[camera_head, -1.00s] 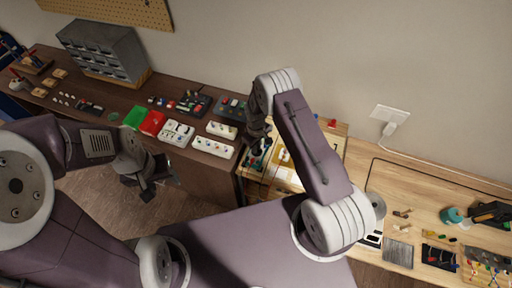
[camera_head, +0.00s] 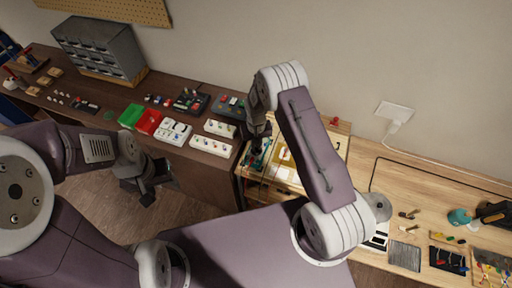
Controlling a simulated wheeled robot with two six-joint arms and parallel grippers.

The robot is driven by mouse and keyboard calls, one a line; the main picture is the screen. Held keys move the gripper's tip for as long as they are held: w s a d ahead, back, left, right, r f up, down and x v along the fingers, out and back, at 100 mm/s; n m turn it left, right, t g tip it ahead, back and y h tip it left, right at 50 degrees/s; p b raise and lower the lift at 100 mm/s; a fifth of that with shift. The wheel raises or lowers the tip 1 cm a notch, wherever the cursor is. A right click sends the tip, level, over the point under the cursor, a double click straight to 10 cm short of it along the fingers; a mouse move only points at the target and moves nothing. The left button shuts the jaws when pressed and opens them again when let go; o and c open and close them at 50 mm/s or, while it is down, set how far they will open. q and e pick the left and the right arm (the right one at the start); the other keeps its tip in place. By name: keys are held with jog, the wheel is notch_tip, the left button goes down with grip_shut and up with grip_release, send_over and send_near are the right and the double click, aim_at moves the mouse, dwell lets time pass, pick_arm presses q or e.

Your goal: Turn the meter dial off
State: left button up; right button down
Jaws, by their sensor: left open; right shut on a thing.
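My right gripper (camera_head: 257,141) is low at the left end of the light wood bench. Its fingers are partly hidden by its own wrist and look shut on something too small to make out. Just under it is a small teal and dark device (camera_head: 254,158), which may be the meter. Its dial is hidden or too small to tell. My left gripper (camera_head: 147,199) hangs open and empty over the floor, in front of the dark bench and apart from everything on it.
The light bench (camera_head: 436,183) holds a teal tool (camera_head: 459,217) and a grey plate (camera_head: 405,256). A wall socket (camera_head: 394,112) has a cable.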

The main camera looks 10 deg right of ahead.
jog(key=m+b, duration=0.1)
jog(key=m, duration=0.2)
jog(key=shift+f, duration=0.1)
jog(key=shift+d+m+b, duration=0.1)
jog(key=shift+m+b, duration=0.5)
jog(key=shift+m, duration=0.9)
jog(key=c, duration=1.5)
grip_release()
notch_tip(320, 180, up, 9)
jog(key=shift+s+r+b, duration=0.1)
jog(key=shift+r+b, duration=0.05)
jog(key=shift+b, duration=1.05)
